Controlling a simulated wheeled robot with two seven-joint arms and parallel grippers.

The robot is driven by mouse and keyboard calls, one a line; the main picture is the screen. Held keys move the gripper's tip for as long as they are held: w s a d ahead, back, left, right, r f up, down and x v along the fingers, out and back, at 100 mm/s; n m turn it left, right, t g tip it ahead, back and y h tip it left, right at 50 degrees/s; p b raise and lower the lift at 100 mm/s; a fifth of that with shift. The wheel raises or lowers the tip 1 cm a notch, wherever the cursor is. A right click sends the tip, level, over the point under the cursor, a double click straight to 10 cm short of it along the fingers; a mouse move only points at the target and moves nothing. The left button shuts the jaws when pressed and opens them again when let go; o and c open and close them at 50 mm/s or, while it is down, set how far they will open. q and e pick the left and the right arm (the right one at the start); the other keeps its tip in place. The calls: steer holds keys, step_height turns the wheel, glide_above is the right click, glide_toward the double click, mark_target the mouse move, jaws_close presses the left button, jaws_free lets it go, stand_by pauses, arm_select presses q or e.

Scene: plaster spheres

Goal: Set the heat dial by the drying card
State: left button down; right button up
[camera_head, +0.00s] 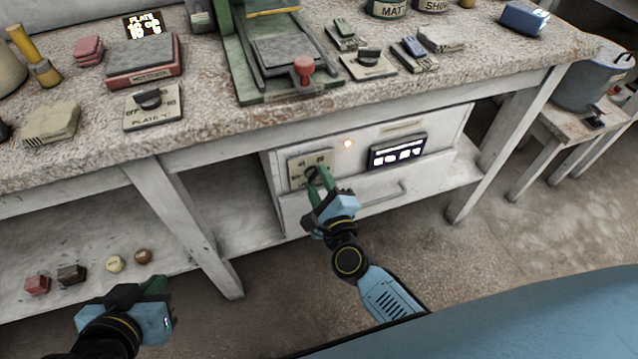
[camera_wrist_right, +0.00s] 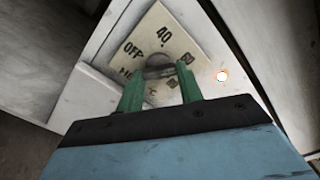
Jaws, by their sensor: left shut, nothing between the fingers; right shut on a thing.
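The heat dial (camera_wrist_right: 160,70) is a dark knob on a cream plate (camera_wrist_right: 150,38) marked OFF, 40 and other settings that are hard to read. In the head view the dial plate (camera_head: 297,174) is on the white cabinet front under the bench. My right gripper (camera_head: 318,172) is shut on the dial knob, with a green finger on each side of it in the wrist view (camera_wrist_right: 158,77). The fingers partly hide the plate, and the knob's pointing direction is unclear. My left gripper (camera_head: 153,287) is shut and empty at the lower left. I cannot identify a drying card with certainty.
A small orange light (camera_head: 347,143) glows beside the dial plate, and a lit display (camera_head: 397,152) is further right. A drawer handle (camera_head: 385,195) is below. Another dial labelled PLATE (camera_head: 150,98) is on the cluttered bench top. Several small pieces lie on the lower shelf (camera_head: 200,262).

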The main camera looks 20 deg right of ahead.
arm_select(q)
steer(key=shift+w+d+r, duration=0.1)
steer(key=shift+w+r, duration=0.1)
arm_select(e)
steer(key=shift+f, duration=0.1)
steer(key=o, duration=1)
arm_select(q)
steer(key=s+a+f+g+y+p, duration=0.1)
steer(key=s+a+f+g, duration=0.2)
steer(key=s, duration=0.4)
steer(key=shift+f+g+p, duration=0.4)
steer(key=shift+f+g, duration=0.15)
steer(key=shift+g, duration=0.25)
arm_select(e)
steer(key=s, duration=1.3)
steer(key=shift+s+d, duration=0.2)
